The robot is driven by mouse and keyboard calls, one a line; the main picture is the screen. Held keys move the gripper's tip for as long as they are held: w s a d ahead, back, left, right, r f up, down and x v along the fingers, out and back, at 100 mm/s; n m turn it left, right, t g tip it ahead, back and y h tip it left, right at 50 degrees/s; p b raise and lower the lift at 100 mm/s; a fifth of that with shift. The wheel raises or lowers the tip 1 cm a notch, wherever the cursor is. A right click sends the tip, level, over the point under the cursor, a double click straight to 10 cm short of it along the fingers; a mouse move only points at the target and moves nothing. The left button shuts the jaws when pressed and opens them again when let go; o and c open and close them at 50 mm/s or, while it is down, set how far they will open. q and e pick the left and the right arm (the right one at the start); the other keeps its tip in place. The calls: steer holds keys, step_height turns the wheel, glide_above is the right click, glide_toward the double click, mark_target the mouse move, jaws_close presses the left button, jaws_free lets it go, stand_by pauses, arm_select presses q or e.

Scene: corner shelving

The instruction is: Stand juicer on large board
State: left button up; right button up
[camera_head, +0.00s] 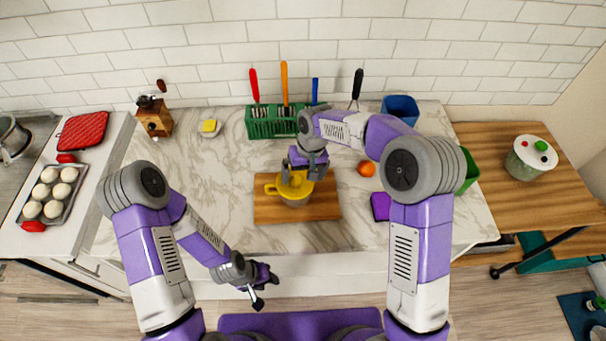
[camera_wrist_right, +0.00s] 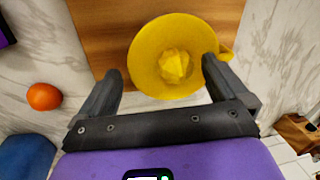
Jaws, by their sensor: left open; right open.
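The yellow juicer (camera_head: 270,189) stands upright on the large wooden board (camera_head: 325,205) in the head view. In the right wrist view the juicer (camera_wrist_right: 150,62) shows from above, its ribbed cone in the middle of its round bowl, over the board (camera_wrist_right: 100,35). My right gripper (camera_head: 297,186) is open just above the juicer. Its fingers (camera_wrist_right: 160,72) are on either side of the bowl, the right finger overlapping the rim in view; I cannot tell whether they touch it. My left gripper (camera_head: 262,290) is open and empty, low in front of the counter.
An orange (camera_head: 366,169) and a purple box (camera_head: 381,206) lie right of the board. The marble counter left of the board is clear.

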step_height(320, 180, up, 12)
steer(key=d, duration=0.1)
steer(key=shift+w+d+f+p, duration=0.15)
steer(key=shift+d+f+p, duration=0.05)
steer(key=shift+d+p, duration=0.25)
